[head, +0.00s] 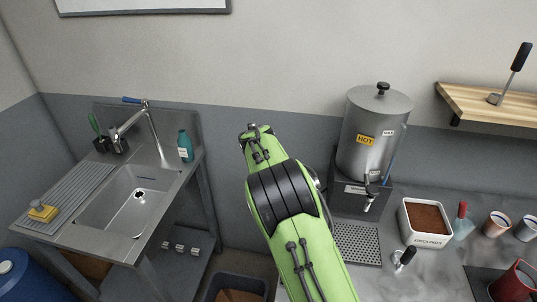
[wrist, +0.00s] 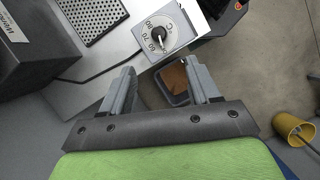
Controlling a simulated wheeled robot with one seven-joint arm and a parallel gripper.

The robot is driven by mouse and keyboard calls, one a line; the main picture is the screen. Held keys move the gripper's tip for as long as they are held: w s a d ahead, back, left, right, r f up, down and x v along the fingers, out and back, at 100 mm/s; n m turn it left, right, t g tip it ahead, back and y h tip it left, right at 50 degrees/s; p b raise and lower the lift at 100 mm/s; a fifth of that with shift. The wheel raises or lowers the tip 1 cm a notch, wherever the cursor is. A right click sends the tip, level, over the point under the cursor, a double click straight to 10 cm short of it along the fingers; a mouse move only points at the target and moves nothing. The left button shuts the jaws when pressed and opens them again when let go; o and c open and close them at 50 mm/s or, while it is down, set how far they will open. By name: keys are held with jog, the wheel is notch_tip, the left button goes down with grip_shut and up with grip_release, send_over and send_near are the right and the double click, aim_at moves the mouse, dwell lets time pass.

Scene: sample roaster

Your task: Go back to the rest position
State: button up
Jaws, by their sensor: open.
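My gripper (wrist: 163,82) shows in the wrist view with its two grey fingers spread apart and nothing between them. Below and beyond the fingers is the floor, with a bin (wrist: 178,98) holding something brown partly behind them. In the head view my green arm reaches up through the middle of the picture, and the gripper itself cannot be made out there. A temperature dial (wrist: 160,36) on a grey box lies just ahead of the fingers in the wrist view, apart from them.
A steel hot-water urn (head: 375,130) stands on the counter right of my arm, by a drip grate (head: 357,243) and a grounds box (head: 427,222). A sink (head: 125,200) stands at left. A yellow container (wrist: 291,130) shows at the wrist view's right.

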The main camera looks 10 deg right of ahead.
jog(key=s+d+r+m+t+y, duration=0.25)
jog(key=s+r, duration=0.25)
jog(key=r, duration=0.4)
jog(key=s+d+r+m+t, duration=0.1)
jog(key=s+r+m+t, duration=0.1)
jog(key=s, duration=0.8)
jog(key=s+d+r+m+t+y, duration=0.1)
jog(key=s+m+t, duration=0.3)
jog(key=s, duration=0.7)
jog(key=shift+s+d+r+m, duration=0.3)
jog(key=shift+d+r+m, duration=0.05)
jog(key=shift+r+m, duration=0.4)
